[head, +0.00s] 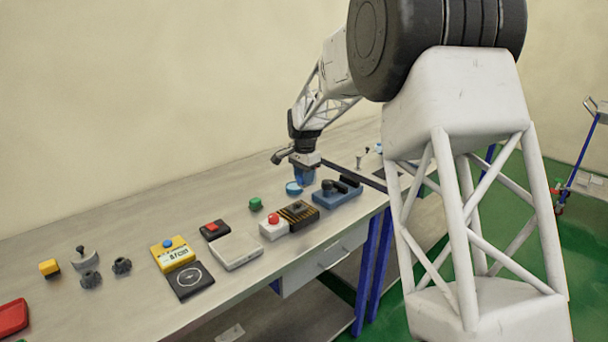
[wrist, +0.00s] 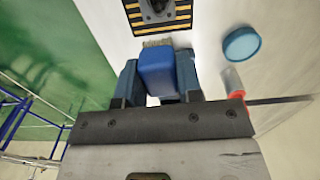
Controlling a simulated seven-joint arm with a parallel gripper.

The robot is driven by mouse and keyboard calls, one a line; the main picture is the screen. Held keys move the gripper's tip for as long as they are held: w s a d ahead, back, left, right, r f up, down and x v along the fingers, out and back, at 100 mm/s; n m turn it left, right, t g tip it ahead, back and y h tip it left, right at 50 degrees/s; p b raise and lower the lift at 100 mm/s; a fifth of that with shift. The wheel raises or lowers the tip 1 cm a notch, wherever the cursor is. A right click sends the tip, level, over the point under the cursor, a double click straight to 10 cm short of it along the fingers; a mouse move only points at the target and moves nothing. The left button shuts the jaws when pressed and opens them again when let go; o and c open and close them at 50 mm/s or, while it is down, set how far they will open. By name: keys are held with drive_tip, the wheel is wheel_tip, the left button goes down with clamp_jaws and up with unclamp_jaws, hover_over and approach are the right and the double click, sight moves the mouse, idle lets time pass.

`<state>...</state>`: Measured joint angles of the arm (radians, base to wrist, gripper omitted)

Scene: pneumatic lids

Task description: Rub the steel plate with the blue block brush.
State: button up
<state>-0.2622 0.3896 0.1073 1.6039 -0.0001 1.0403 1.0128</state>
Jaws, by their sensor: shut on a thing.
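The blue block brush (wrist: 157,72) is between the two fingers of my gripper (wrist: 158,66) in the wrist view. Its pale bristles (wrist: 157,42) stick out past the fingertips. In the head view my gripper (head: 304,174) points down above the far right part of the bench, and the brush is hard to tell from the blue fingers. A pale grey, flat square plate (head: 236,250), which looks like the steel plate, lies mid-bench, left of and nearer than my gripper. It does not show clearly in the wrist view.
A blue round lid (head: 293,188) lies close by my gripper. A hazard-striped box (head: 299,213), a blue block with a black handle (head: 338,192), a red-button box (head: 273,227) and a green knob (head: 255,204) stand around it. A yellow box (head: 173,253) is farther left.

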sight(293, 209)
wheel_tip(293, 209, down, 6)
drive_tip(key=shift+f, duration=0.25)
drive_tip(key=shift+s+a, duration=0.15)
drive_tip(key=shift+a, duration=0.1)
drive_tip(key=shift+c, duration=0.4)
drive_tip(key=shift+s+a+f, duration=0.4)
drive_tip(key=shift+s+a, duration=0.05)
drive_tip(key=shift+s, duration=0.1)
drive_tip(key=shift+s+a, duration=0.55)
drive_tip(key=shift+a, duration=0.05)
drive_tip(key=shift+c, duration=0.2)
drive_tip(key=shift+s+a+f, duration=0.1)
drive_tip(key=shift+s+a, duration=0.3)
drive_tip(key=shift+s, duration=0.05)
drive_tip(key=shift+s+a, duration=0.55)
drive_tip(key=shift+w+d, duration=2.3)
drive_tip(key=shift+r, duration=4.25)
drive_tip(key=shift+a, duration=0.15)
